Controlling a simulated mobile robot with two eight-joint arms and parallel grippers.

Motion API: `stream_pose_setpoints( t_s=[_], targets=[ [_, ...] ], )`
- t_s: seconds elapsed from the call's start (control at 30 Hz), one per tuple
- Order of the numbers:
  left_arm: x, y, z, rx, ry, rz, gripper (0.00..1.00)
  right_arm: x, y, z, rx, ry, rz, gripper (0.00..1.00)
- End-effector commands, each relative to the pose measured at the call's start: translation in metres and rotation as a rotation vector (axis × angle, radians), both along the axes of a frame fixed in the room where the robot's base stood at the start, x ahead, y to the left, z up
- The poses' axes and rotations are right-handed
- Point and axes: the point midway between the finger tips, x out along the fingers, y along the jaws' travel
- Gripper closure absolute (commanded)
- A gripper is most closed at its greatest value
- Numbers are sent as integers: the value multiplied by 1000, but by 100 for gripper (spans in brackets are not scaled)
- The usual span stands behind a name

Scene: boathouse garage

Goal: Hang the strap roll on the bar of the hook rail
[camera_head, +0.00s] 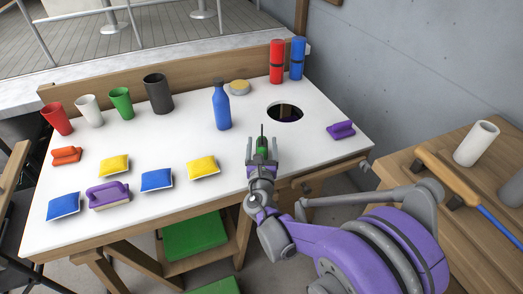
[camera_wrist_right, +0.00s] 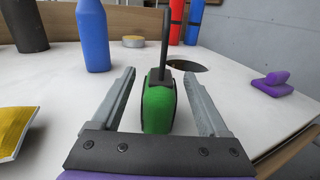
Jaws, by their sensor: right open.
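I cannot make out a hook rail or its bar in either view. No thing is clearly the strap roll; a low round tan disc (camera_head: 239,87) lies at the back of the white table, also in the right wrist view (camera_wrist_right: 133,41), and I cannot tell whether it is the roll. My right gripper (camera_head: 262,148) is open over the table's front part. A green tool with a black shaft (camera_wrist_right: 159,100) stands between its spread fingers, with gaps on both sides; it also shows in the head view (camera_head: 262,146). My left gripper is not in view.
The white table (camera_head: 170,216) has a dark round hole (camera_head: 285,111). A blue bottle (camera_head: 221,107), a purple-handled tool (camera_head: 341,130), several cups and several pouches stand around. Red (camera_head: 277,62) and blue (camera_head: 297,60) cylinders stand at the back. A wooden bench (camera_head: 440,160) is at right.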

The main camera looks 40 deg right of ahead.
Motion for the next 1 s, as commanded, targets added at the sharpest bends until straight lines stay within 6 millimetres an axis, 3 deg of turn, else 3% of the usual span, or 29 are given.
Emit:
stream_pose_setpoints(
  t_s=[0.2,0.23,0.63,1.0],
  targets=[
    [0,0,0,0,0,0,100,1,-1,0,1,-1,0,22],
    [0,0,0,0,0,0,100,1,-1,0,1,-1,0,26],
    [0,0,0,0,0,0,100,1,-1,0,1,-1,0,98],
    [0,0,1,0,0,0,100,1,-1,2,1,-1,0,100]
  ],
)
